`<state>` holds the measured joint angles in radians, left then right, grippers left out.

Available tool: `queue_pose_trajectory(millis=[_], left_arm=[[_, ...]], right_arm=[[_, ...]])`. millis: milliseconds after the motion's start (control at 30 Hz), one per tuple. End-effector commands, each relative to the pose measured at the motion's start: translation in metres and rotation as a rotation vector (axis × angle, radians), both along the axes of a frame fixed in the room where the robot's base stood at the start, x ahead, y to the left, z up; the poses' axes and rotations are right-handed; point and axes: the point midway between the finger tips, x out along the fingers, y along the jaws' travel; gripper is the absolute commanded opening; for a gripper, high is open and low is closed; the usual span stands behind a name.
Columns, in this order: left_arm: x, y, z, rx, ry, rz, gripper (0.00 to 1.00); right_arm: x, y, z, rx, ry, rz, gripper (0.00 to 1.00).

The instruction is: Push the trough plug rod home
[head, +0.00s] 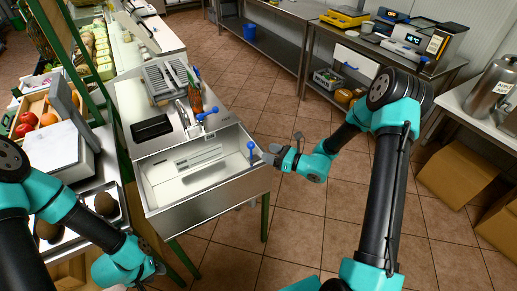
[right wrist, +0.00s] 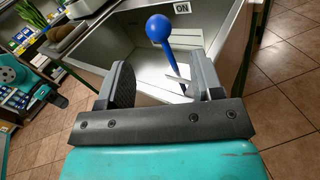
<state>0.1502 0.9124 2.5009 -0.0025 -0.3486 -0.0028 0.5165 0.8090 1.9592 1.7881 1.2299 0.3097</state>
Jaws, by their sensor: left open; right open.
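The steel trough (head: 165,205) stands in the middle of the head view and looks empty inside. The plug rod (head: 251,150) is a thin blue rod with a round ball top, standing at the trough's right end. In the right wrist view the rod (right wrist: 159,30) rises, slightly tilted, just beyond the gap between my fingers. My right gripper (head: 268,152) is open beside the trough's right end; it also shows in the right wrist view (right wrist: 162,82), with nothing between its fingers. My left gripper (head: 150,270) is low at the left, open, partly cut by the frame edge.
A blue-handled tap (head: 207,113) and a brown bottle (head: 195,98) are behind the trough. An "ON" label (right wrist: 182,8) is on its wall. A scale (head: 60,148) and produce crates are on the left.

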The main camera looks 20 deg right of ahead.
Motion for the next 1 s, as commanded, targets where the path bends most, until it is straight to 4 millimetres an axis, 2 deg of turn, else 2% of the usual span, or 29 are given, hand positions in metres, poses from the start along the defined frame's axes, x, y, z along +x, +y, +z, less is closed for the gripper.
queue_pose_trajectory(millis=[200, 400, 1000], left_arm=[[0.0, 0.0, 0.0, 0.0, 0.0, 0.0, 0.43], [0.0, 0.0, 0.0, 0.0, 0.0, 0.0, 0.43], [0.0, 0.0, 0.0, 0.0, 0.0, 0.0, 0.43]], right_arm=[[-0.031, -0.03, 0.0, 0.0, 0.002, -0.003, 0.6], [-0.048, -0.046, 0.0, 0.0, 0.0, -0.002, 0.6], [-0.052, -0.049, 0.0, 0.001, 0.001, 0.0, 0.6]])
